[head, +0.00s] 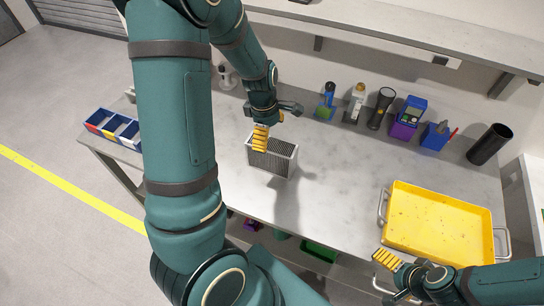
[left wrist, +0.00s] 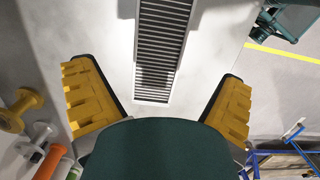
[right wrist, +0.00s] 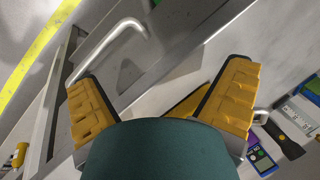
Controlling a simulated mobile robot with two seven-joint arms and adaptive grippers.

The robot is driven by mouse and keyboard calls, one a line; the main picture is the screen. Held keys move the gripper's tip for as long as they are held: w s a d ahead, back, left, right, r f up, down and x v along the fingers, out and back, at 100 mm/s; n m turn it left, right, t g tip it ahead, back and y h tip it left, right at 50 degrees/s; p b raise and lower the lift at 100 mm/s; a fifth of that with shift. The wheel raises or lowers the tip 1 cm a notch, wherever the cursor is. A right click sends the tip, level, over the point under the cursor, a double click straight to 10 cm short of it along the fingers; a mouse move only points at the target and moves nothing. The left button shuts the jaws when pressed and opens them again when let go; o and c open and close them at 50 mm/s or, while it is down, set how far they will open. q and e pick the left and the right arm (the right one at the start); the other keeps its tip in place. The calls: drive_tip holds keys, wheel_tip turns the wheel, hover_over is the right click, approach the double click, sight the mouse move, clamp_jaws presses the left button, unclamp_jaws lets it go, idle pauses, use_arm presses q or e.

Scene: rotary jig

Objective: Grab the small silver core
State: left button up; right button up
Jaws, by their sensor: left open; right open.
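The silver core (head: 282,162) is a small upright block with dark ribs and a pale frame, standing on the grey bench. It also shows in the left wrist view (left wrist: 163,50), between the finger lines and beyond the tips. My left gripper (head: 262,138) is open, with yellow-padded fingers, over the core's top left part in the head view. Whether it touches the core cannot be told. My right gripper (head: 389,262) is open and empty by the bench's front edge, near the yellow tray (head: 440,193).
Blue bins (head: 113,128) stand at the bench's left end. A bottle (head: 355,103), a flashlight (head: 380,108), a purple device (head: 407,120) and a black cup (head: 489,145) line the back. A shelf (head: 400,30) overhangs the rear. Bench between core and tray is clear.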

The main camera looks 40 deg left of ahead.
sight(271, 144)
use_arm(q)
wheel_tip(271, 144, down, 2)
drive_tip(key=shift+w+d+f, duration=0.1)
drive_tip(key=shift+w+f, duration=0.05)
drive_tip(key=shift+f, duration=0.45)
drive_tip(key=f, duration=0.2)
drive_tip(key=f+b, duration=0.1)
drive_tip(key=f, duration=0.1)
drive_tip(key=shift+d+f, duration=0.2)
drive_tip(key=shift+f, duration=0.05)
drive_tip(key=shift+w, duration=0.1)
drive_tip(key=c, duration=1.4)
